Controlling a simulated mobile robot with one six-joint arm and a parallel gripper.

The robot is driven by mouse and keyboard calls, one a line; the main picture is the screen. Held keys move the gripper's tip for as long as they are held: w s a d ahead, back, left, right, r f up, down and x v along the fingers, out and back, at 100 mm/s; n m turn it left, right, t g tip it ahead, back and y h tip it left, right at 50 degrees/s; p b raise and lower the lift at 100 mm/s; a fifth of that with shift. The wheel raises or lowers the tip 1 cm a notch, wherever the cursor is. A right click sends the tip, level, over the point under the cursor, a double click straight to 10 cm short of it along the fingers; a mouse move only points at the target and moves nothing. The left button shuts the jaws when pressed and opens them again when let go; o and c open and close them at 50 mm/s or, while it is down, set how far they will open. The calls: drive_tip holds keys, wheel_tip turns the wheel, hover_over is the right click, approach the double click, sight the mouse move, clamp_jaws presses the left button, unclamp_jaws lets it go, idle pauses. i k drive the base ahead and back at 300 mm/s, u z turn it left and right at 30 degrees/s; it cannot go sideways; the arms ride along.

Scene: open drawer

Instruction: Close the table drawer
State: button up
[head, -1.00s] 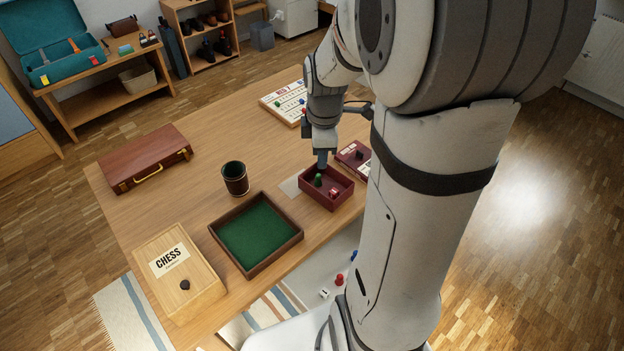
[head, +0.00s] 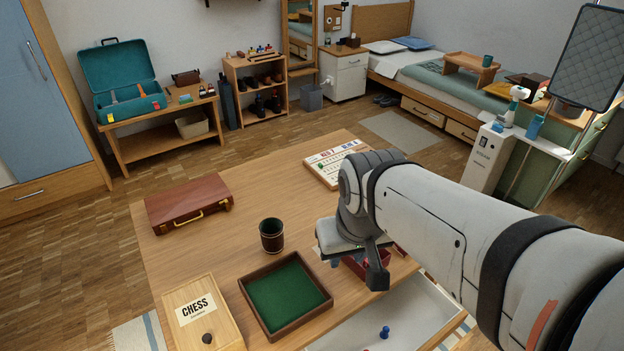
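The table drawer (head: 418,306) stands open at the near edge of the wooden table (head: 220,240), in the lower right of the head view. Its inside is white, and a blue pawn (head: 384,332) stands in it. The drawer's front is out of frame or behind my arm. My gripper (head: 375,275) points down above the table's near edge, in front of a dark red box (head: 352,266) that it partly hides. My arm hides whether the fingers are apart; nothing is clearly held.
A green-lined tray (head: 328,302), a chess box (head: 226,318), a dark cup (head: 271,235), a red-brown case (head: 190,204) and a game board (head: 335,160) are on the table. The table's middle is clear. A bed (head: 440,75) and cabinets stand farther back.

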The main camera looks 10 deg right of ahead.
sight(419, 317)
drive_tip(key=z, duration=0.35)
drive_tip(key=k, duration=1.1)
drive_tip(key=z, duration=0.3)
drive_tip(key=i, duration=0.55)
drive_tip(key=z, duration=0.15)
